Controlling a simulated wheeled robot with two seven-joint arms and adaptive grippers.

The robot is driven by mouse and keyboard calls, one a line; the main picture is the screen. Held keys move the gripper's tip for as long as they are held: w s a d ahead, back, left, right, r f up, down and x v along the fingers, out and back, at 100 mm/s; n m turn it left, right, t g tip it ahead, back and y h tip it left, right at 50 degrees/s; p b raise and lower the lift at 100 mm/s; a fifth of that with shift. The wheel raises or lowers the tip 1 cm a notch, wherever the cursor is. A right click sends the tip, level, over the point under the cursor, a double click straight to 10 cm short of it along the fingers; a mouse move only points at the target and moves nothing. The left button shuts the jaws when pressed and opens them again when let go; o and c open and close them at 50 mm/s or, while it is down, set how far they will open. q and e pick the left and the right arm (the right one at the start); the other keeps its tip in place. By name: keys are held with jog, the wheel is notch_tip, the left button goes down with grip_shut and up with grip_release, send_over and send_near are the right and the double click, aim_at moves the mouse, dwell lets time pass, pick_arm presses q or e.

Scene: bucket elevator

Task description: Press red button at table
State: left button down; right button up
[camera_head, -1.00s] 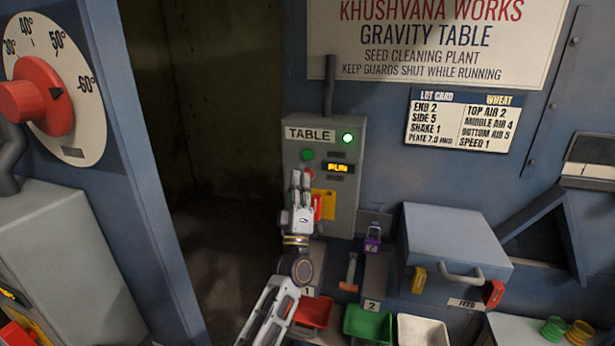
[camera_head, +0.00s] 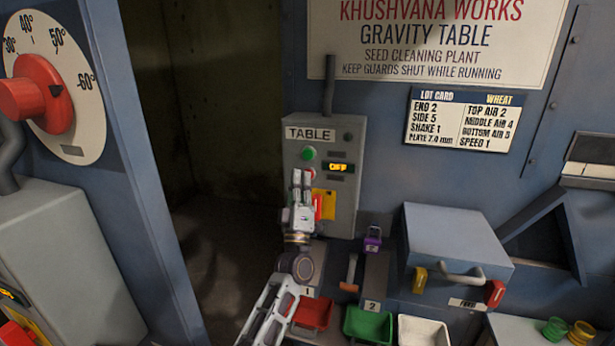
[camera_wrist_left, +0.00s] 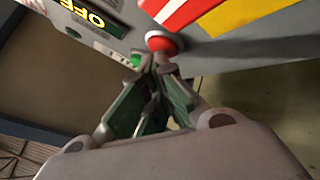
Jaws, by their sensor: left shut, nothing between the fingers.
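The TABLE control box (camera_head: 346,205) is grey and stands on the blue machine wall. Its red button (camera_head: 311,174) shows just above and right of my fingertips; it also shows in the left wrist view (camera_wrist_left: 164,42). A green button (camera_head: 308,153) is above it. The display (camera_head: 339,168) reads OFF and the round lamp (camera_head: 348,137) is dark. My left gripper (camera_head: 301,178) is shut and empty. Its fingertips (camera_wrist_left: 156,66) are at the red button in the wrist view, touching or very close. My right gripper is not in view.
A red lever on a yellow plate (camera_head: 323,205) is beside my left fingers. Below are a red tray (camera_head: 314,314), a green tray (camera_head: 368,325) and a white tray (camera_head: 423,331). A grey box with a handle (camera_head: 455,247) is at right. A dark opening (camera_head: 215,150) is at left.

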pick_arm(q)
jog(key=shift+w, duration=0.1)
dwell(0.7)
jog(key=shift+s+a+p, duration=0.2)
jog(key=shift+s+p, duration=0.15)
jog(key=shift+s, duration=0.55)
jog(key=shift+s+a+p, duration=0.25)
jog(key=shift+s+p, duration=0.05)
jog(key=shift+s, duration=0.5)
jog(key=shift+s+a+p, duration=0.3)
jog(key=shift+s+p, duration=0.05)
jog(key=shift+s, duration=0.45)
jog(key=shift+s+a+p, duration=0.25)
jog(key=shift+s+p, duration=0.05)
jog(key=shift+s, duration=0.5)
jog(key=shift+f, duration=0.1)
